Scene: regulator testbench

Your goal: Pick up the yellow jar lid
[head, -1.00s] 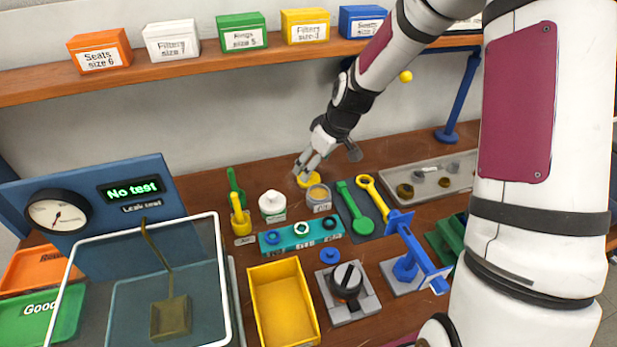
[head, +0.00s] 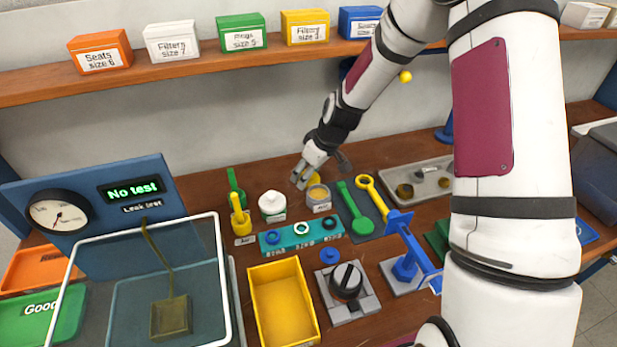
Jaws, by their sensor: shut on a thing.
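The yellow jar lid (head: 315,180) shows at my gripper's fingers, just behind the open jar. My gripper (head: 301,183) is shut on it, and the fingers and wrist hide part of it. From this view I cannot tell how far the lid is above the bench. The open jar (head: 319,197), grey with a label and tan content, stands just in front of the lid.
A white-capped bottle (head: 272,205) stands left of the jar. A green spatula-like tool (head: 354,209) and a yellow ring wrench (head: 375,196) lie to the right. A teal tray with rings (head: 316,246) is in front. A shelf (head: 180,71) with bins runs above.

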